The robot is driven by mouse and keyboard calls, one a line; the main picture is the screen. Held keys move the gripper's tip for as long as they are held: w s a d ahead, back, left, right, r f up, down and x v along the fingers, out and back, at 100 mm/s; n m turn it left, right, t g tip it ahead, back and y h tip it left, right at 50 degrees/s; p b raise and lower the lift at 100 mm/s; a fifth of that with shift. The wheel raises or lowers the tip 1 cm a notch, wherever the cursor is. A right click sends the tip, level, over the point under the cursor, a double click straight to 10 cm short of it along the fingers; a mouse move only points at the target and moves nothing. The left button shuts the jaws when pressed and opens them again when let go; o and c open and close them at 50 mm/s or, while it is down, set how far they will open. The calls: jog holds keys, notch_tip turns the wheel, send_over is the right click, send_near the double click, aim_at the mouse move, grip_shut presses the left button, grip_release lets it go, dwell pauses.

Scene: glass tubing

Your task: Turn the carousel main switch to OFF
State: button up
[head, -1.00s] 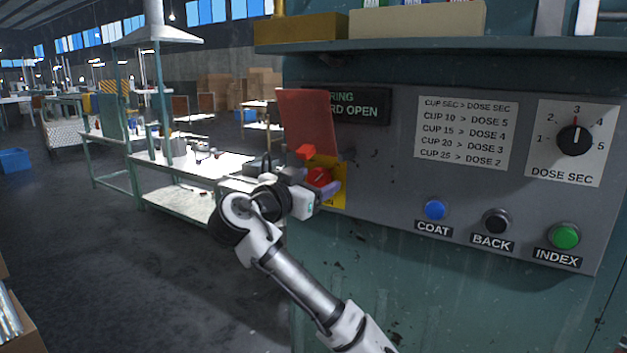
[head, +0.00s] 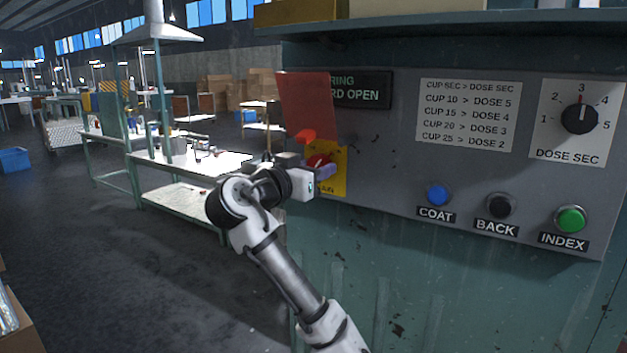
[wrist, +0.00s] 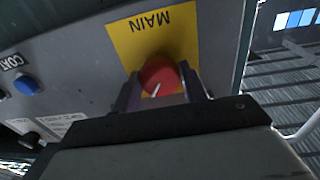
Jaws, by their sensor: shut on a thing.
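The main switch is a red round knob (wrist: 160,74) with a white pointer line, on a yellow plate (wrist: 150,38) marked MAIN. The plate's word is upside down in the wrist view. The pointer line runs toward the bottom of that view; no ON or OFF mark is readable. My gripper (wrist: 161,90) is shut on the knob, one purple finger at each side. In the head view my gripper (head: 322,171) partly covers the knob (head: 317,161) and the yellow plate (head: 339,180). A red flap (head: 306,106) stands above the knob.
The grey panel also bears a blue COAT button (head: 437,195), a black BACK button (head: 499,206), a green INDEX button (head: 570,219) and a DOSE SEC dial (head: 579,119). A shelf (head: 420,29) juts out above. A workbench (head: 190,165) stands behind my arm.

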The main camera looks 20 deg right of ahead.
jog(key=shift+s+d+n+t, duration=0.1)
jog(key=shift+n+t, duration=0.15)
jog(key=shift+n, duration=3.95)
jog(key=shift+n+t, duration=0.25)
jog(key=shift+n, duration=3.95)
jog(key=shift+p, duration=0.3)
jog(key=o, duration=1)
jog(key=r+b+v, duration=0.1)
jog(key=b+v, duration=0.2)
jog(key=v, duration=1)
jog(key=shift+s+a+f+b, duration=0.3)
jog(key=shift+s+f+b, duration=0.05)
jog(key=shift+f, duration=0.05)
